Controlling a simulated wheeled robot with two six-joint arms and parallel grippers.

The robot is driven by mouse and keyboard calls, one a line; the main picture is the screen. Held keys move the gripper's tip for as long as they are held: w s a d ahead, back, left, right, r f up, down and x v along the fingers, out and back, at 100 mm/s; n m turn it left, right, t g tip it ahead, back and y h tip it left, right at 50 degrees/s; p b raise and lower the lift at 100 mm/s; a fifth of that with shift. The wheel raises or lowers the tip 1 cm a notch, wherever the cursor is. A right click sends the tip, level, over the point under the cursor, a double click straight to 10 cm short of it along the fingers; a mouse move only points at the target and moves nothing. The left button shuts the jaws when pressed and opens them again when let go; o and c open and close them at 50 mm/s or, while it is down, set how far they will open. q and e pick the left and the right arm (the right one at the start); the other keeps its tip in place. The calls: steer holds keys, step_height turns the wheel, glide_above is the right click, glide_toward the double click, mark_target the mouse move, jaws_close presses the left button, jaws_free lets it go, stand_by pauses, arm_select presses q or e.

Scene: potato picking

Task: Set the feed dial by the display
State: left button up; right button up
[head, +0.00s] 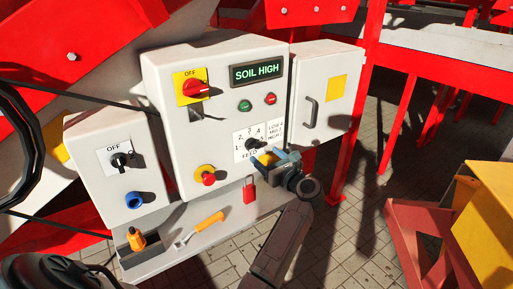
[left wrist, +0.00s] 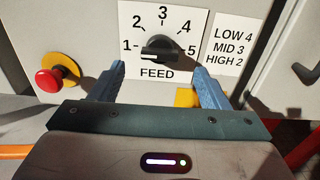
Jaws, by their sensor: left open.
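The feed dial (head: 252,143) is a black knob on a white plate marked 1 to 5 on the grey control box. In the left wrist view the dial (left wrist: 160,47) has its bar lying nearly level, along the 1–5 line; I cannot tell which end points. The display (head: 257,73) reads SOIL HIGH. A card (left wrist: 228,47) beside the dial reads LOW 4, MID 3, HIGH 2. My left gripper (head: 272,161) is open, its blue fingers (left wrist: 155,70) spread on either side just below the dial, holding nothing. Contact cannot be told. My right gripper is not in view.
A red stop button (head: 207,178) sits left of the dial. A red-and-yellow OFF switch (head: 192,87) and green and red buttons are above. A smaller box (head: 116,165) stands left, a handled cabinet (head: 325,95) right. Tools and a red padlock (head: 249,190) are below.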

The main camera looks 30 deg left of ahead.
mark_target(255, 147)
arm_select(q)
steer(key=x, duration=0.6)
steer(key=shift+w+a, duration=0.1)
steer(key=shift+a, duration=0.1)
steer(key=shift+c, duration=0.2)
steer(key=shift+p, duration=0.3)
steer(key=c, duration=0.9)
